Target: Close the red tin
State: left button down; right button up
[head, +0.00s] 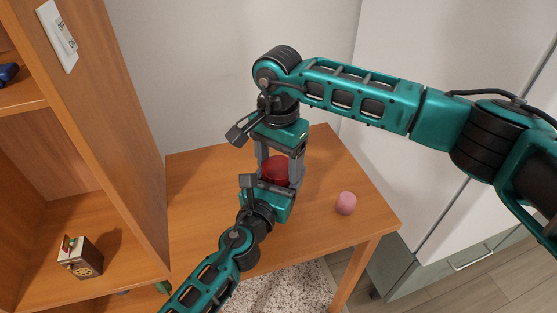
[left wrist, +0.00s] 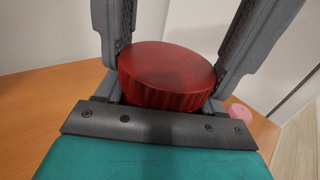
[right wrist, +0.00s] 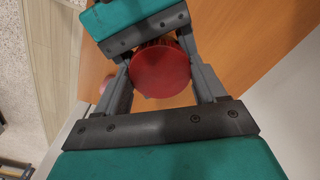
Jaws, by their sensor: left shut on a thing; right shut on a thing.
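The red tin (head: 275,171) is held above the wooden table between my two grippers, largely hidden by them in the head view. The left wrist view shows its flat round red top and ribbed side (left wrist: 165,72). The right wrist view shows a round red face (right wrist: 160,71). My left gripper (head: 268,182) comes from below and is shut on the red tin. My right gripper (head: 279,163) comes down from above and is also shut on it. I cannot tell where lid and body meet, or whether a gap shows between them.
A small pink cylinder (head: 345,204) stands on the wooden table (head: 205,205), right of the grippers. A wooden shelf unit (head: 95,120) rises at the left, with a small patterned box (head: 80,257) on it. A white cabinet (head: 420,170) stands at the right. The table's left part is clear.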

jog(key=shift+m, duration=0.9)
jog(key=o, duration=1.2)
jog(key=shift+c, duration=0.2)
jog(key=shift+r, duration=2.25)
jog(key=shift+c, duration=0.4)
